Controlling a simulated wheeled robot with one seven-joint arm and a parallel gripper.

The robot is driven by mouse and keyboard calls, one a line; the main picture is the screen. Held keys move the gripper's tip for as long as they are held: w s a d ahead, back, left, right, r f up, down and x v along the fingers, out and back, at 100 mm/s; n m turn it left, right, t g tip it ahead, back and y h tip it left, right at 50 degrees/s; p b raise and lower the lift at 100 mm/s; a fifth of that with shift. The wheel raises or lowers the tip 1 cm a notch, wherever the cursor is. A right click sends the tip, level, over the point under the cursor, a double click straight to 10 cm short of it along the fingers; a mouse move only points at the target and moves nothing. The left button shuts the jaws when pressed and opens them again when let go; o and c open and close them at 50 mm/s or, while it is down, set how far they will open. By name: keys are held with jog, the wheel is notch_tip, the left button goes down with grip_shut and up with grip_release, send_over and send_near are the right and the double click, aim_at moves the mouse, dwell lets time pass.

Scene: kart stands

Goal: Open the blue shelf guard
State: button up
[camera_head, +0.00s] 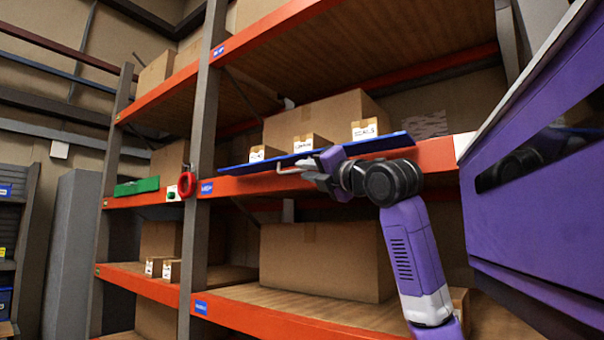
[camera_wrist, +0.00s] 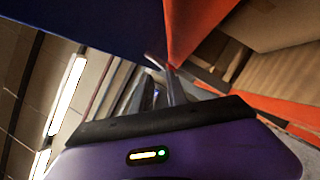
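The blue shelf guard (camera_head: 364,147) is a long, thin blue panel along the front edge of the middle orange shelf. It shows nearly edge-on, below and in front of the boxes. A large blue surface, likely the same guard (camera_wrist: 95,25), fills the top left of the wrist view. My gripper (camera_head: 290,169) is at the guard's lower front side, left of its middle, close to or touching it. In the wrist view, its fingers (camera_wrist: 168,78) reach toward where blue and orange surfaces meet. Whether they are apart or closed on anything is unclear.
Small labelled boxes (camera_head: 303,143) and a large carton (camera_head: 325,118) stand behind the guard. A red ring (camera_head: 187,185) and a green panel (camera_head: 137,187) are on the left. A rack upright (camera_head: 203,130) stands left of the guard. Another large carton (camera_head: 325,262) sits below.

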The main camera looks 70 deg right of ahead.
jog(key=shift+s, duration=0.15)
jog(key=b+v, duration=0.3)
jog(key=v, duration=0.5)
jog(key=shift+s+f, duration=0.35)
jog(key=shift+s, duration=0.05)
dwell(0.6)
dwell(0.3)
